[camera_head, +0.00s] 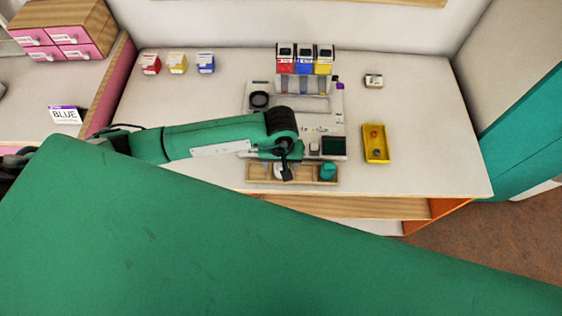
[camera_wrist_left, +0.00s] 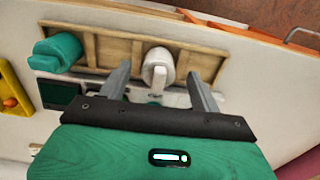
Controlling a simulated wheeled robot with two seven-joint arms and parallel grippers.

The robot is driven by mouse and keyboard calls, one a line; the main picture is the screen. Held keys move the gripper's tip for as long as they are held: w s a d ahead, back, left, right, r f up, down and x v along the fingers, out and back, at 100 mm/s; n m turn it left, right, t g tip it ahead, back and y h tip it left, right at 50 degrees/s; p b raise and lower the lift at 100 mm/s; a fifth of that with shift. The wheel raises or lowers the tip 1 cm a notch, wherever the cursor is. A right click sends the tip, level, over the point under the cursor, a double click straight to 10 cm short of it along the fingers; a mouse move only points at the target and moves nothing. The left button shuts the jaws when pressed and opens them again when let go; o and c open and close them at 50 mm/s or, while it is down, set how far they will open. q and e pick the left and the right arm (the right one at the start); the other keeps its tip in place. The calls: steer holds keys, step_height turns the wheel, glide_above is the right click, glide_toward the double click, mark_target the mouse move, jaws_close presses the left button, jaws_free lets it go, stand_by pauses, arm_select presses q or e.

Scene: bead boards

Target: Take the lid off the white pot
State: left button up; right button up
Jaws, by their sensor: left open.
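The white pot (camera_wrist_left: 160,57) stands in a compartment of a wooden tray (camera_wrist_left: 118,50), with a pale upright piece on its near side. I cannot tell where its lid begins. In the head view the pot (camera_head: 278,171) is partly hidden behind my gripper. My left gripper (camera_head: 287,174) is over the tray at the table's front edge. In the left wrist view the open jaws (camera_wrist_left: 158,77) point at the pot, one finger on each side of it, with nothing held. I cannot tell whether they touch it. My right gripper is not in view.
A teal pot (camera_head: 328,171) lies in the tray's right part. A yellow tray (camera_head: 376,144) with small pieces is to the right. Red, blue and yellow dispensers (camera_head: 305,60) stand at the back. The table's (camera_head: 430,120) right side is mostly clear.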

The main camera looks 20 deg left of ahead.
arm_select(q)
steer(key=c, duration=1)
steer(key=shift+c, duration=0.2)
